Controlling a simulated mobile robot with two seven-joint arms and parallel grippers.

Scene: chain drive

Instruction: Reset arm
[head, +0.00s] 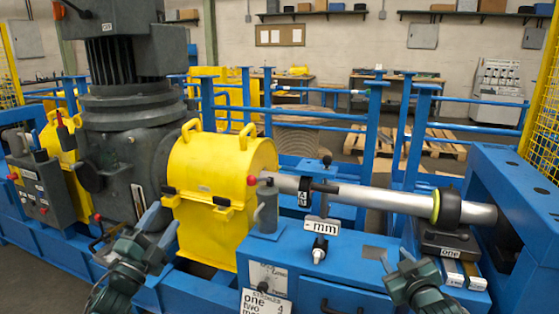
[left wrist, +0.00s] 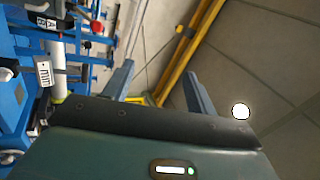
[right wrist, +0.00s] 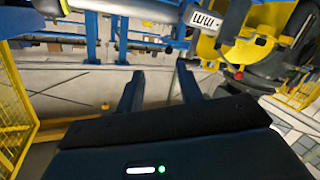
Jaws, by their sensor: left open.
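My left gripper (head: 160,224) is in front of the yellow chain guard (head: 212,185), low at the left of the head view. Its fingers stand apart with nothing between them, as the left wrist view (left wrist: 158,80) also shows. My right gripper (head: 396,258) is in front of the blue bench (head: 370,285), below the grey shaft (head: 385,199). Its fingers are also apart and empty in the right wrist view (right wrist: 158,85). In the head view, neither gripper appears to hold anything. I cannot tell their exact distances from the machine.
A large dark motor and gearbox (head: 123,125) stand at the left beside a grey control box (head: 42,190) with red buttons. A black and yellow collar (head: 447,207) sits on the shaft above a block labelled "one" (head: 450,242). Blue rails (head: 325,110) stand behind.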

